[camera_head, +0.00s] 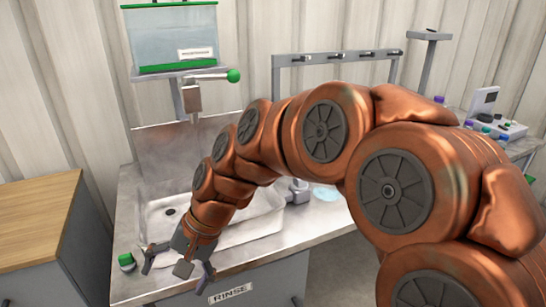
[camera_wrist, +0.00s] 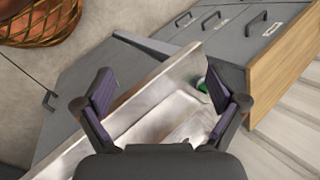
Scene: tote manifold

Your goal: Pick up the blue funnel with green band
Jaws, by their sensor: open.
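I cannot make out a clear funnel with a green band in either view. A small pale blue round item (camera_head: 325,193) lies on the counter right of the sink, too small to identify. A small green and white item (camera_head: 126,262) stands at the counter's front left corner; a green item also shows beside the right finger in the wrist view (camera_wrist: 203,86). My gripper (camera_head: 180,270) is open and empty over the front edge of the sink counter, right of the green and white item. In the wrist view its fingers (camera_wrist: 158,85) are spread apart.
The steel sink (camera_head: 155,225) lies behind my gripper. A green-handled tap (camera_head: 193,98) and a blue tank with green edges (camera_head: 174,38) stand behind it. A wood-topped cabinet (camera_head: 35,215) is at left. A device (camera_head: 495,125) stands far right.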

